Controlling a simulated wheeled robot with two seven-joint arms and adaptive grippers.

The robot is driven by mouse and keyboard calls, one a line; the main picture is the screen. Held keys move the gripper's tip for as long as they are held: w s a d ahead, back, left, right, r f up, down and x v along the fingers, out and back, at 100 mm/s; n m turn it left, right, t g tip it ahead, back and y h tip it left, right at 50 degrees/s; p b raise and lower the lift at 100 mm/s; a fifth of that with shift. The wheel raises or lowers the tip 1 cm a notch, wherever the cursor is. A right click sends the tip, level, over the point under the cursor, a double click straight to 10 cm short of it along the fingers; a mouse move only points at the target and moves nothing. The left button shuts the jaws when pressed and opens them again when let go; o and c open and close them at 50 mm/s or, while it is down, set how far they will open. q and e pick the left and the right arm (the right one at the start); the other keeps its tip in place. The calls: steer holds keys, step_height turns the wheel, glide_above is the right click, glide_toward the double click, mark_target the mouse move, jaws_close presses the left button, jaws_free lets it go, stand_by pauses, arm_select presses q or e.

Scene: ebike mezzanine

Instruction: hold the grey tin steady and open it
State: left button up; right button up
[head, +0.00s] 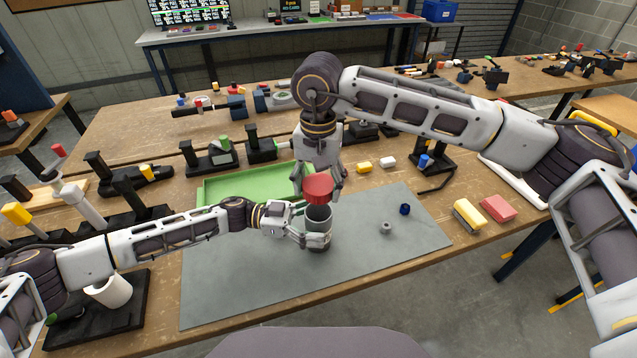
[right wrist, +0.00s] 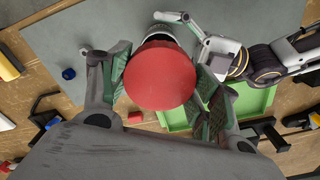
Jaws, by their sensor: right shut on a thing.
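The grey tin (head: 319,222) stands upright on the grey mat (head: 380,262). Its red lid (head: 318,186) is at the top, over the tin's mouth, and the tin's rim seems to show just below it. My right gripper (head: 319,192) comes down from above and is shut on the red lid. In the right wrist view the lid (right wrist: 160,76) sits between the two finger pads and hides most of the tin. My left gripper (head: 312,228) reaches in from the left, with its fingers closed around the tin's body. It also shows beyond the lid in the right wrist view (right wrist: 205,45).
A green tray (head: 245,185) lies behind the left forearm. A blue cap (head: 404,209) and a small grey part (head: 386,228) lie on the mat's right. A yellow brush (head: 469,214) and a red block (head: 498,207) lie farther right. The mat's front is clear.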

arm_select(q)
steer(key=shift+a, duration=0.15)
steer(key=a, duration=0.3)
steer(key=w+a, duration=0.1)
steer(key=a, duration=0.6)
steer(key=shift+w+a, duration=0.2)
steer(key=shift+a, duration=0.65)
steer(key=shift+r, duration=0.2)
